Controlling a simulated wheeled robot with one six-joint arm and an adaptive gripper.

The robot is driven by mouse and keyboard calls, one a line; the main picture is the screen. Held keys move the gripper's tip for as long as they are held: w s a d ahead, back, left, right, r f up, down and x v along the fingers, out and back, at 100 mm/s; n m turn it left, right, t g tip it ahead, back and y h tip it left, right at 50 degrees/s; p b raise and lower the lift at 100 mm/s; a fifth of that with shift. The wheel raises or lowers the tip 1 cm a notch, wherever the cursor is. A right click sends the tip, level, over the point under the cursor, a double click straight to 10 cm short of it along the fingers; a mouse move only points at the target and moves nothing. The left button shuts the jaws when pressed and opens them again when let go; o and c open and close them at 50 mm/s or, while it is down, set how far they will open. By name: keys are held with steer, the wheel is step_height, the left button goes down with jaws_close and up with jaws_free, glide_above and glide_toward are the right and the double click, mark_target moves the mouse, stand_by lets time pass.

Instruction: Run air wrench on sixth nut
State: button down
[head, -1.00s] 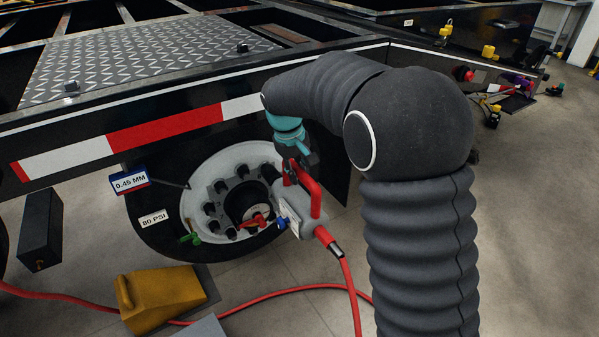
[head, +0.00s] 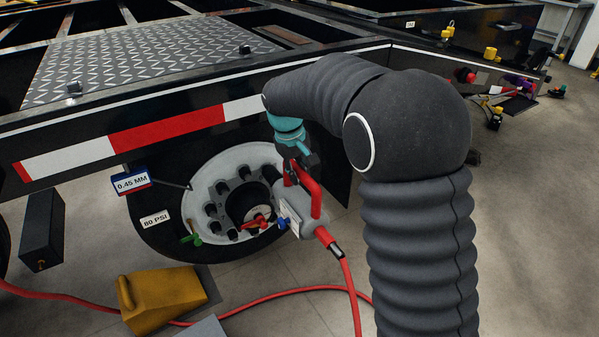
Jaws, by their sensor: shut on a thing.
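The air wrench (head: 291,209), a grey body with a red handle and a red hose, is held at the right side of the wheel. My gripper (head: 291,172) is shut on its red handle; the fingertips are small and partly hidden. The wheel (head: 198,190) has a pale rim and a ring of several dark nuts (head: 212,209) around a black hub. The wrench's front end faces the right part of the nut ring. The wrench body hides the nuts there, so I cannot tell whether it touches one.
A yellow wheel chock (head: 165,298) stands on the floor in front of the tyre. The red hose (head: 290,292) crosses the floor. Tags reading 0.45 MM (head: 131,181) and 80 PSI (head: 155,219) are by the tyre. The trailer frame (head: 215,92) overhangs the wheel.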

mark_target(310, 180)
steer(key=shift+w+a+r, duration=0.15)
steer(key=shift+w+a, duration=0.6)
steer(key=shift+w, duration=0.2)
stand_by(1.8)
steer(key=shift+s+d, duration=0.1)
steer(key=shift+s+d+b, duration=0.45)
steer(key=shift+s+d, duration=0.25)
steer(key=shift+s, duration=0.3)
steer(key=shift+s+d+b, duration=0.5)
steer(key=shift+s+d, duration=0.2)
steer(key=shift+s, duration=0.3)
steer(key=shift+s+d+b, duration=0.45)
steer(key=shift+s+d, duration=0.25)
steer(key=shift+s, duration=0.3)
